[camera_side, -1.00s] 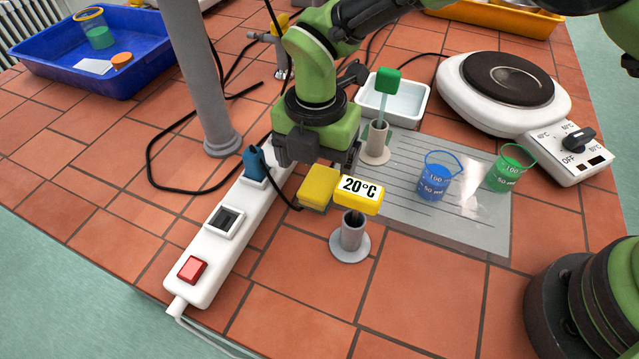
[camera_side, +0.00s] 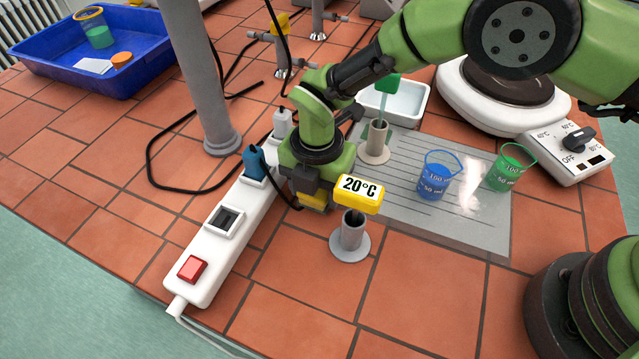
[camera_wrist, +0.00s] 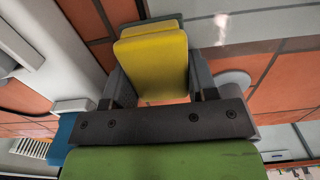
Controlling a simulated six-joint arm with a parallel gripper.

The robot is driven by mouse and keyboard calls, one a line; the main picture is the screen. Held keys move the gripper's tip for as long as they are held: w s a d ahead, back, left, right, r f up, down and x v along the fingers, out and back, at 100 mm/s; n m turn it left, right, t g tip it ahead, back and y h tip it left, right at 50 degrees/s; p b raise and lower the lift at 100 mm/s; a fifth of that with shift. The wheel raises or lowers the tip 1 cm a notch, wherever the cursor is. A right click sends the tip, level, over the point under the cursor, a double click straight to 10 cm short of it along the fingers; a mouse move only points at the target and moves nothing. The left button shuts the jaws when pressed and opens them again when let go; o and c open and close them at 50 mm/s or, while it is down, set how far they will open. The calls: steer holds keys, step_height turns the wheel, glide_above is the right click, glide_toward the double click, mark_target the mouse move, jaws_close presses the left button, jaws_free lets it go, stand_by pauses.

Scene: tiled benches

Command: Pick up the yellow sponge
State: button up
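The yellow sponge (camera_side: 313,206) is mostly hidden under my gripper (camera_side: 310,194) in the side view, low over the tiles beside the power strip. In the wrist view the sponge (camera_wrist: 155,62) lies between the two fingers of my gripper (camera_wrist: 162,85). The fingers are on either side of it, with little or no gap. I cannot tell whether they press on it. The sponge's lower edge looks level with the bench, so I see no clear lift.
A yellow 20°C thermometer (camera_side: 359,192) in a round metal stand (camera_side: 350,246) is close to the right. The white power strip (camera_side: 226,232) with a blue plug (camera_side: 254,162) is close to the left. Beakers of blue (camera_side: 436,180) and green (camera_side: 507,170) liquid stand farther right.

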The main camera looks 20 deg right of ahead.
steer(key=shift+c, duration=0.7)
